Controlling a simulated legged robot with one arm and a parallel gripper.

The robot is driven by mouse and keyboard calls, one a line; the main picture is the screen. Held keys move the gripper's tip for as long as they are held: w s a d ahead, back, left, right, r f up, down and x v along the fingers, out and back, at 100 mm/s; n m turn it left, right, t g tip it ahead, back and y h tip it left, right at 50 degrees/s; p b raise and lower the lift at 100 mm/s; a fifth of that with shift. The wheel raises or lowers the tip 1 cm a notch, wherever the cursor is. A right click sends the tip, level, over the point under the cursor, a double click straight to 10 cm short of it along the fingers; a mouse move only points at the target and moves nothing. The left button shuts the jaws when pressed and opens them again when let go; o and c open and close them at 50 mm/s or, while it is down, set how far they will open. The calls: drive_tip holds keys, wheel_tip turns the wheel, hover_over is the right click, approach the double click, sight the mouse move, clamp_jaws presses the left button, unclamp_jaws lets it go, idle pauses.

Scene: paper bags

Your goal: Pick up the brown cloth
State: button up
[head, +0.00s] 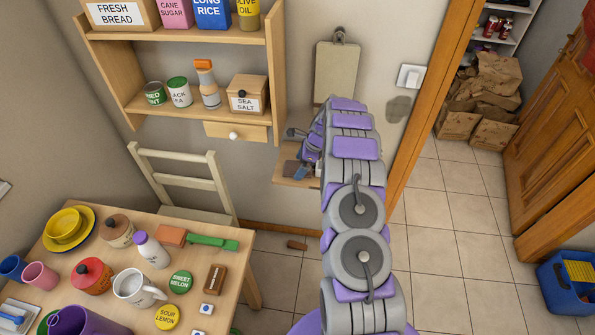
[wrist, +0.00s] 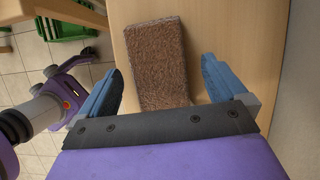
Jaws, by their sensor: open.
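The brown cloth (wrist: 156,62) shows in the wrist view as a rough, folded brown block lying on a light wooden surface (wrist: 240,50). My gripper (wrist: 160,85) is open, with one blue finger to the left of the cloth and one to the right. The near end of the cloth lies between the fingers, with a gap on the right side. In the head view my gripper (head: 301,170) is over a small wooden shelf (head: 290,180) on the wall, and my arm hides much of that spot.
A table (head: 240,262) with dishes and jars stands at the lower left, with a chair (head: 185,180) behind it. A wall shelf (head: 190,105) is above. Paper bags (head: 480,100) lie beyond the doorway.

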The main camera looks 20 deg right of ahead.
drive_tip(key=shift+w+a+f, duration=0.1)
drive_tip(key=shift+a+f, duration=0.1)
drive_tip(key=shift+f, duration=0.4)
drive_tip(key=shift+c, duration=0.3)
drive_tip(key=c, duration=1)
